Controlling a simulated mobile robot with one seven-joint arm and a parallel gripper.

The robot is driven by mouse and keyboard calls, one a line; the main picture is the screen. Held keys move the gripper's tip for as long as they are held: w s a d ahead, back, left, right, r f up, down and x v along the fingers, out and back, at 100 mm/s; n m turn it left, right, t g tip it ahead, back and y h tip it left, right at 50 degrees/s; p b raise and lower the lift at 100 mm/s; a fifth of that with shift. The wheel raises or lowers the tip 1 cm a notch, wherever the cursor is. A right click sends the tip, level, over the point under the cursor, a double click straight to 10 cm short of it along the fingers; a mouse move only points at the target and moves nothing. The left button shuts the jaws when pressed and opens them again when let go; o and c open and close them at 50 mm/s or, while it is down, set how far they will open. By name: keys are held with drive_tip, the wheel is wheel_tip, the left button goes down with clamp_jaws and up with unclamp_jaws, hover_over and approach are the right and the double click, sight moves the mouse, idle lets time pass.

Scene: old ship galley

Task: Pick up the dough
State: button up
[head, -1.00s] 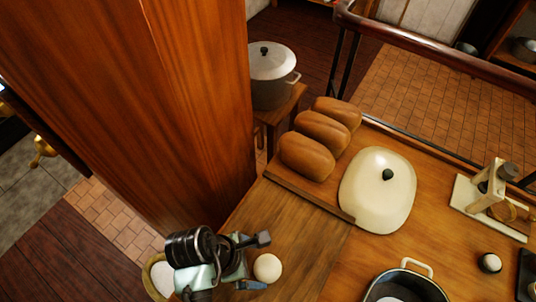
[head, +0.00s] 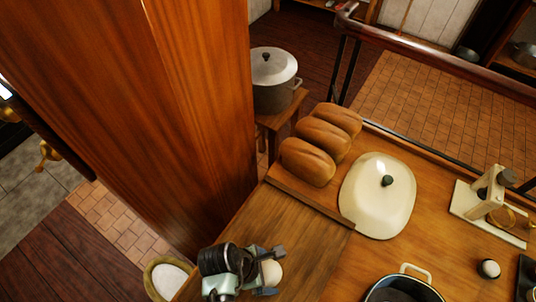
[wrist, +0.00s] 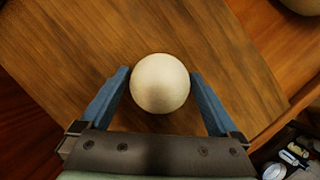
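The dough is a pale, round ball (wrist: 160,83) on the wooden counter. In the wrist view it sits between the two blue fingers of my gripper (wrist: 160,90), with a narrow gap on each side. In the head view the dough (head: 271,272) is partly hidden behind my gripper (head: 268,268), near the front left part of the counter. My gripper is open around the dough and does not visibly press on it.
Several bread loaves (head: 308,162) lie on a board behind, beside a cream lidded dish (head: 378,200). A dark pan (head: 402,290) is to the right. A bowl of white stuff (head: 168,278) is at the left. A tall wooden partition (head: 150,110) rises on the left.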

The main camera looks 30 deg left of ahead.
drive_tip(key=c, duration=1.2)
drive_tip(key=shift+r, duration=0.1)
